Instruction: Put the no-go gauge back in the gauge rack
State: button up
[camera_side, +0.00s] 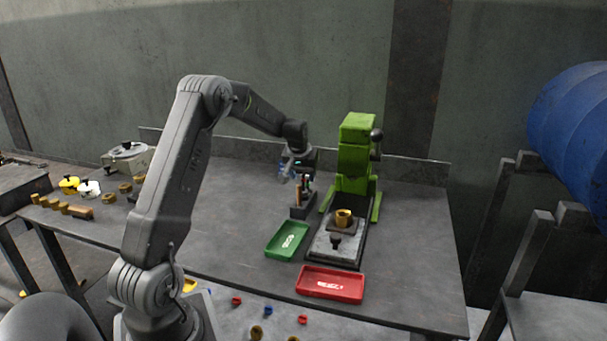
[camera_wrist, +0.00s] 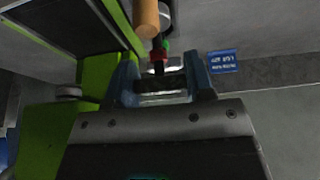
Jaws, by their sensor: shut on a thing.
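My gripper (camera_side: 300,172) hangs just above and behind the dark gauge rack (camera_side: 303,208), to the left of the green press. In the wrist view its blue fingers (camera_wrist: 162,82) are shut on a thin dark piece with a red collar, which I take to be the no-go gauge (camera_wrist: 159,56). A tan wooden handle (camera_wrist: 147,17) shows just beyond it. In the side view slim tools with a tan handle (camera_side: 298,194) stand in the rack. The held gauge is too small there to tell its tilt or whether it touches the rack.
The green press (camera_side: 355,160) stands close right of the rack, with a brass part (camera_side: 343,217) on its plate. A green tray (camera_side: 287,240) and a red tray (camera_side: 330,284) lie in front.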

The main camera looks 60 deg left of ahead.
aim_at(303, 180)
jog(key=shift+f, duration=1.8)
dwell(0.6)
jog(key=o, duration=1.1)
jog(key=shift+v, duration=3.45)
jog(key=shift+r, duration=1.5)
